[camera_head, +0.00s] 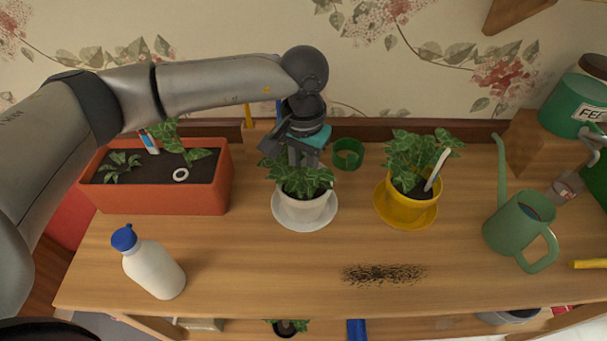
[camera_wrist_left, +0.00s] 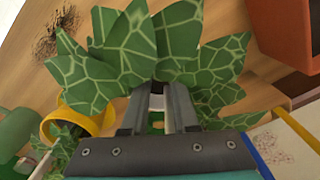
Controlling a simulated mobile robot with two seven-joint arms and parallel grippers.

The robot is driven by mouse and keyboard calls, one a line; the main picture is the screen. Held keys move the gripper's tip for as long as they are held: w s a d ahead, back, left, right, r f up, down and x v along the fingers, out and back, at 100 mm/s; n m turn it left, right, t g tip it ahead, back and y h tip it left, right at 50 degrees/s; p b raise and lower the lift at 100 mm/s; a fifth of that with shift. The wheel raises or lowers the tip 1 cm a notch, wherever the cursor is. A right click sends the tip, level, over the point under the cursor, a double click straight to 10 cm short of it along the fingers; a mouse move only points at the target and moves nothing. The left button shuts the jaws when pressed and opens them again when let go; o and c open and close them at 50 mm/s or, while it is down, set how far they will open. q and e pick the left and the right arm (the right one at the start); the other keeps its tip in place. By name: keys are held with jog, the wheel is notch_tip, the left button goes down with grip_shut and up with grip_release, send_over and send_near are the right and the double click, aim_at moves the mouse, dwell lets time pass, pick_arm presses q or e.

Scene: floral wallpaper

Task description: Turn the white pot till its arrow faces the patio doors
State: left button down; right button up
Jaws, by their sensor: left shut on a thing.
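The white pot (camera_head: 300,211) stands upright on its white saucer on the wooden bench, with a leafy, pale-veined plant (camera_head: 305,182) in it. My left gripper (camera_head: 302,163) comes down from above and behind, its fingers among the leaves at the pot's back side. In the left wrist view the fingers (camera_wrist_left: 157,100) close on a white piece, which looks like the pot's rim, partly hidden by leaves (camera_wrist_left: 120,55). No arrow shows on the pot, and the patio doors are not in view. My right gripper is not in view.
A terracotta planter (camera_head: 160,200) stands left and a yellow pot (camera_head: 408,208) on a yellow saucer right. A small green pot (camera_head: 347,154) is behind. A white bottle (camera_head: 152,265), spilled soil (camera_head: 384,274) and a green watering can (camera_head: 517,228) are nearby.

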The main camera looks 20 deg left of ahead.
pick_arm(q)
jog(key=shift+w+m+b, duration=0.1)
jog(key=shift+m+b, duration=1.3)
jog(key=shift+m, duration=0.1)
jog(key=shift+r+m, duration=0.1)
jog(key=shift+m, duration=0.2)
jog(key=shift+f+b, duration=0.2)
jog(key=shift+b, duration=0.3)
jog(key=c, duration=0.6)
grip_release()
jog(key=shift+f, duration=0.1)
notch_tip(320, 180, up, 16)
jog(key=p, duration=0.1)
jog(key=shift+f, duration=0.25)
